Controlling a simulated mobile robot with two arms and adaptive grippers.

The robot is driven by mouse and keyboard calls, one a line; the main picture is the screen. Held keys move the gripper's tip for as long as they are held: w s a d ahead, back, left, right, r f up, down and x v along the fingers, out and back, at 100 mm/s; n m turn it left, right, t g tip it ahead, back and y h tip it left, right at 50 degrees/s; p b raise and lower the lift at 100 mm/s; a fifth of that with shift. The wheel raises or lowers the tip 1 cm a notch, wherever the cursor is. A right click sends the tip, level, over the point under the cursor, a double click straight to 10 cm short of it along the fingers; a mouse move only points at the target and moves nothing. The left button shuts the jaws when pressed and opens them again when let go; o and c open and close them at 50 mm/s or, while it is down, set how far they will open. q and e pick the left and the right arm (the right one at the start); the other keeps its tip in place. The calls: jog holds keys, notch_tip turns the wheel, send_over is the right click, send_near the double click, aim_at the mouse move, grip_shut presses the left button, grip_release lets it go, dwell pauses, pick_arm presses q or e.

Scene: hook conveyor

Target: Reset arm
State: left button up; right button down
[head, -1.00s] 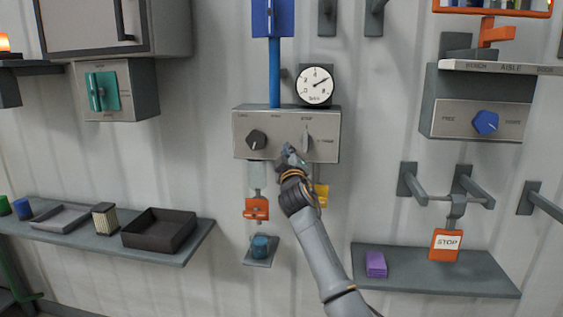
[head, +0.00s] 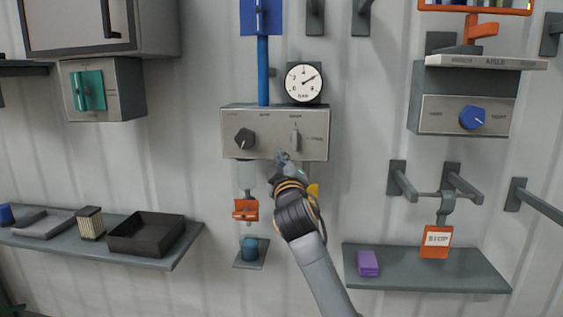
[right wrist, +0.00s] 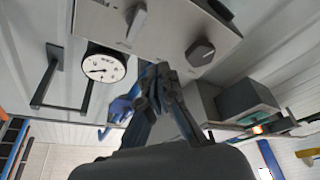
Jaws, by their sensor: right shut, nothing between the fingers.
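My right gripper (head: 283,158) is shut and empty in the head view, just at the lower edge of the grey control box (head: 268,148). The box has a black knob (head: 244,139) at its left and a pale upright lever (head: 295,138) at its right. The right wrist view shows the fingers (right wrist: 158,82) together, with the box, its knob (right wrist: 201,52) and the dial gauge (right wrist: 104,66) beyond them. I cannot tell whether the fingertips touch the box. My left gripper is not in view.
A shelf with a black tray (head: 147,236) is at the left. At the right, a shelf (head: 430,272) holds a purple block (head: 368,263), and an orange STOP tag (head: 436,243) hangs from hooks.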

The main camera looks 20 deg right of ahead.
jog(key=shift+w+a, duration=0.1)
jog(key=shift+a, duration=0.05)
notch_tip(320, 180, down, 40)
jog(key=a+g+y, duration=0.3)
jog(key=g+y, duration=0.1)
jog(key=g, duration=0.2)
jog(key=s+f+g, duration=0.2)
jog(key=s+f, duration=0.2)
jog(key=f, duration=0.5)
jog(key=s+f+g, duration=0.1)
jog(key=s+f, duration=0.4)
jog(key=f, duration=0.4)
jog(key=s+a+f+m+g+y, duration=0.1)
jog(key=s+f+g, duration=0.1)
jog(key=s+f, duration=0.95)
jog(key=s+a+f+m+g, duration=0.1)
jog(key=s+a+f+g, duration=0.15)
jog(key=s+f, duration=0.85)
jog(key=s+f+m+g, duration=0.1)
jog(key=s+f, duration=0.3)
jog(key=s, duration=1.2)
jog(key=s+f+g+y, duration=0.1)
jog(key=s+f+g, duration=0.3)
jog(key=s, duration=1.2)
jog(key=shift+s+a+f+m, duration=0.3)
jog(key=shift+f+m, duration=0.1)
jog(key=shift+f, duration=0.1)
